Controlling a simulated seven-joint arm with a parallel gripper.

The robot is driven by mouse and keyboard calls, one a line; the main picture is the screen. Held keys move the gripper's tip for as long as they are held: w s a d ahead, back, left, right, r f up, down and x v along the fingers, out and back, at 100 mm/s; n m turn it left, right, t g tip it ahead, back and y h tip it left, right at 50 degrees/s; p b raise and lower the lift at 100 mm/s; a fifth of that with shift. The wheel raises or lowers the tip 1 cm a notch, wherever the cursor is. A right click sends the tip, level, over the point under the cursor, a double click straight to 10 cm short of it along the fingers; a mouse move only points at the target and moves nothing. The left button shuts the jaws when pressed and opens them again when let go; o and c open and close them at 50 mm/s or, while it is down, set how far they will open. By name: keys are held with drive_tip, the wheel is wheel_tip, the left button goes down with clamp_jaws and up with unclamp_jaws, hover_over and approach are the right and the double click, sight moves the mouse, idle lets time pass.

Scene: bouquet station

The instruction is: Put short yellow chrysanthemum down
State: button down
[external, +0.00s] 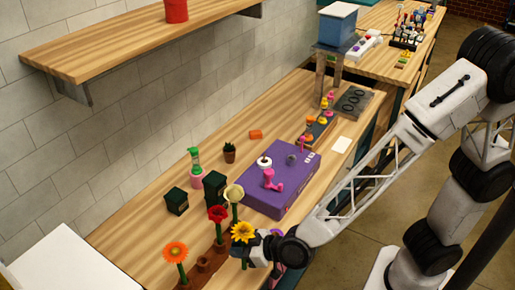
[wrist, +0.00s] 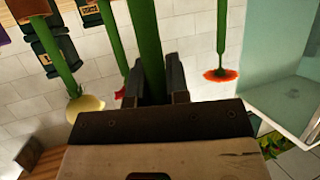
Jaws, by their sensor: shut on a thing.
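The short yellow chrysanthemum (external: 243,231) is upright at the front of the table in the external view, its green stem partly hidden by my gripper (external: 257,248). In the wrist view my gripper (wrist: 152,76) is shut on its thick green stem (wrist: 148,45). The flower head is out of sight there and the stem's lower end runs out of the frame. A brown wooden flower holder (external: 203,264) is beside it. I cannot tell whether the stem's end is in the holder or above it.
An orange flower (external: 175,252), a red flower (external: 217,213) and a cream flower (external: 234,193) stand close by. Two dark boxes (external: 176,201) and a purple box (external: 278,186) lie farther back. A white surface (external: 72,264) is at left.

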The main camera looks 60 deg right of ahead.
drive_tip(key=shift+w+a, duration=0.45)
drive_tip(key=shift+w, duration=0.2)
drive_tip(key=shift+f, duration=0.1)
drive_tip(key=shift+f, duration=1.75)
drive_tip(key=shift+f, duration=0.15)
drive_tip(key=c, duration=1.1)
unclamp_jaws()
drive_tip(key=shift+r, duration=0.2)
drive_tip(key=v, duration=1.2)
